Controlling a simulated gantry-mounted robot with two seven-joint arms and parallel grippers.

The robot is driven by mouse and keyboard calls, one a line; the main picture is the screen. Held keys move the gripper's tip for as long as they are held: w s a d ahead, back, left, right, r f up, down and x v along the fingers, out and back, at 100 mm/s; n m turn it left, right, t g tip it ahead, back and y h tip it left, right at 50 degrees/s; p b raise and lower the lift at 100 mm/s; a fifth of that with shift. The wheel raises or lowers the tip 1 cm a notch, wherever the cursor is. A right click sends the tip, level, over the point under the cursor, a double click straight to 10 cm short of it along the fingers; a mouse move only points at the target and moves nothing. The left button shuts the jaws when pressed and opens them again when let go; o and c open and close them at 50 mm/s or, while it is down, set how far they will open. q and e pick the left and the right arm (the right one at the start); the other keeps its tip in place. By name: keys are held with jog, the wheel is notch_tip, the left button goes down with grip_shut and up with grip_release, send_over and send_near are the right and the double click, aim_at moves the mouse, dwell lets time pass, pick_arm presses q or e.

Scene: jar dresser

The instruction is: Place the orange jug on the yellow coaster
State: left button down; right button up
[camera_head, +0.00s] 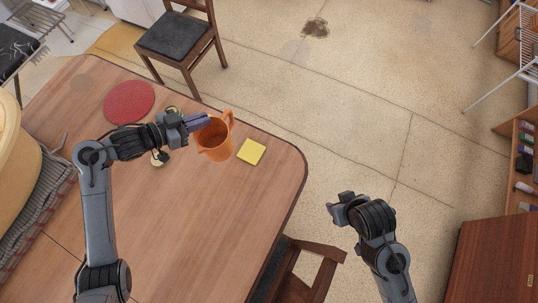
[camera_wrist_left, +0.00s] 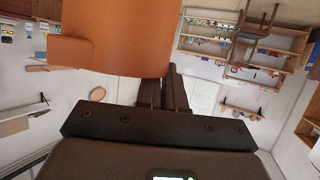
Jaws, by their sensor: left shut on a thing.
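The orange jug (camera_head: 215,142) is near the right end of the wooden table, with its open mouth toward the head camera. My left gripper (camera_head: 203,122) is shut on the jug at its upper left side. The jug (camera_wrist_left: 120,35) fills the top of the left wrist view, right at the fingers (camera_wrist_left: 163,90). The yellow coaster (camera_head: 251,151) lies flat on the table just to the right of the jug, and its top is bare. I cannot tell whether the jug's base touches the table. My right gripper (camera_head: 340,205) is off the table's right side, and its fingers are not clear.
A red round mat (camera_head: 129,102) lies at the table's far left. Small items lie partly hidden by my left arm. The wooden table's (camera_head: 215,215) front area is clear. Chairs stand behind (camera_head: 180,38) and at the right front (camera_head: 305,265) of the table.

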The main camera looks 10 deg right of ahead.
aim_at(220, 134)
pick_arm(q)
jog(key=w+d+f+b, duration=0.2)
jog(key=d+f, duration=0.8)
jog(key=f, duration=0.1)
jog(key=shift+w+f, duration=0.15)
jog(key=shift+w, duration=0.15)
pick_arm(e)
jog(key=shift+s+d+f, duration=0.1)
jog(key=shift+s+f, duration=0.1)
jog(key=shift+f, duration=0.35)
jog(key=shift+s+d+f, duration=0.1)
jog(key=shift+s+f, duration=0.05)
jog(key=shift+f, duration=0.4)
pick_arm(q)
jog(key=c, duration=1.3)
grip_release()
jog(key=shift+o, duration=0.2)
